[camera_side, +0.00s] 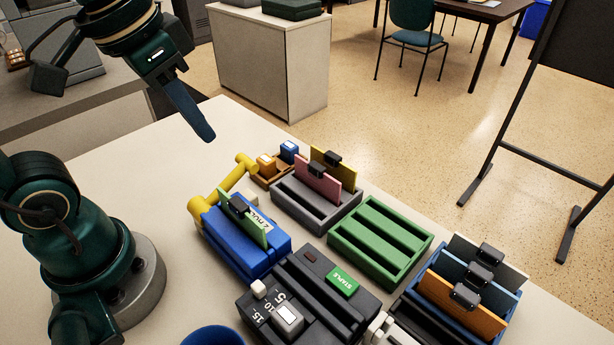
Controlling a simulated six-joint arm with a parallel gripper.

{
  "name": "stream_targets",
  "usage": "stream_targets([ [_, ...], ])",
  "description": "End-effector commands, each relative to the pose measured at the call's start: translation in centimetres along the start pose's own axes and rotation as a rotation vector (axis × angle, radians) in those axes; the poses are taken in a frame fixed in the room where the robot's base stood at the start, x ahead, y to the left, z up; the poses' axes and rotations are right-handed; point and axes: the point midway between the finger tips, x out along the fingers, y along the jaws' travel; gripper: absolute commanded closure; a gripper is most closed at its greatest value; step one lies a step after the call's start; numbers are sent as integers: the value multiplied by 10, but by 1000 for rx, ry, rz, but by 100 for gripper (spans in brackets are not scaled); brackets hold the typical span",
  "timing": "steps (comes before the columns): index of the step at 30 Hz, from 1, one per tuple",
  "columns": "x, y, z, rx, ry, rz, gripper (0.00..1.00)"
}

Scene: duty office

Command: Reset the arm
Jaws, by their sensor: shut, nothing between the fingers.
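My arm is dark green, and its base stands on the pale table (150,190) at the left. My gripper (207,135) hangs in the air above the table's far edge, pointing down and to the right. Its fingers are shut together with nothing held. It is apart from every object on the table.
A blue block (243,252) with a yellow handle, a grey rack (315,205), an empty green rack (380,240), a blue rack (459,270) with several cards, and a black stapler device (310,300) fill the right side. The table's left middle is clear.

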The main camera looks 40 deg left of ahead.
Motion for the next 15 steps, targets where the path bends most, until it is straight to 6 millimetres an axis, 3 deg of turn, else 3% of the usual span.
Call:
stream_targets([
  [7,16,8,32,-23,136,6,100],
  [15,25,8,32,-56,162,7,100],
])
